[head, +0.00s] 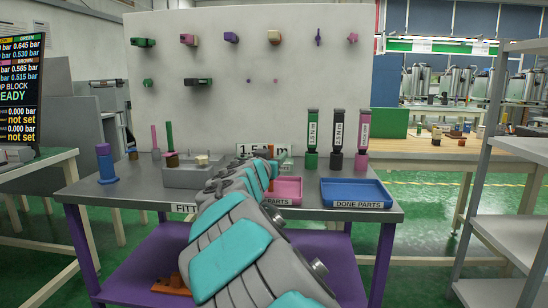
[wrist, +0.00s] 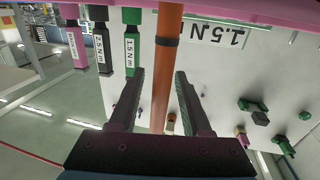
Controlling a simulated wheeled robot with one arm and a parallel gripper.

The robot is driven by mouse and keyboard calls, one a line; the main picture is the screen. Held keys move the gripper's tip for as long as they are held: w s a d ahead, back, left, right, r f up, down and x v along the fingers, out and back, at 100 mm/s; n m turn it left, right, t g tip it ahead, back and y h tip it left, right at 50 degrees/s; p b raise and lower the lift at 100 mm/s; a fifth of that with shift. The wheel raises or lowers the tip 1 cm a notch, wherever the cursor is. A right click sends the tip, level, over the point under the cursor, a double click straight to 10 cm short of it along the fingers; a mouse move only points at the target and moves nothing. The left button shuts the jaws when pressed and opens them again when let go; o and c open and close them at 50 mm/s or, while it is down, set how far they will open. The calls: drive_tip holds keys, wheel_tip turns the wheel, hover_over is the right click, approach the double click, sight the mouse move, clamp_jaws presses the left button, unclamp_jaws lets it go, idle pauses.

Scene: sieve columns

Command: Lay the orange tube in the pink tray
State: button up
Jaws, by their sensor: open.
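The orange tube (wrist: 168,62) is a long orange rod with a dark band. In the wrist view it runs from the top edge down between the two fingers of my gripper (wrist: 160,74). The fingers are apart, with a visible gap on each side of the tube. The pink tray (head: 288,190) sits on the grey table, partly hidden behind my arm in the head view. A pink strip, probably the tray, crosses the top of the wrist view (wrist: 265,12). In the head view my arm hides the tube and most of my gripper.
A blue tray (head: 357,193) labelled DONE PARTS stands right of the pink one. Green, black and pink torque tools (head: 337,140) stand behind it. A white panel (head: 230,100) with hanging parts rises behind.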

drive_tip(key=shift+r, duration=0.2)
drive_tip(key=shift+s+a+f, duration=0.1)
drive_tip(key=shift+s+f, duration=0.05)
drive_tip(key=shift+s, duration=0.2)
drive_tip(key=b+v, duration=0.2)
drive_tip(key=v, duration=0.9)
drive_tip(key=shift+s, duration=0.2)
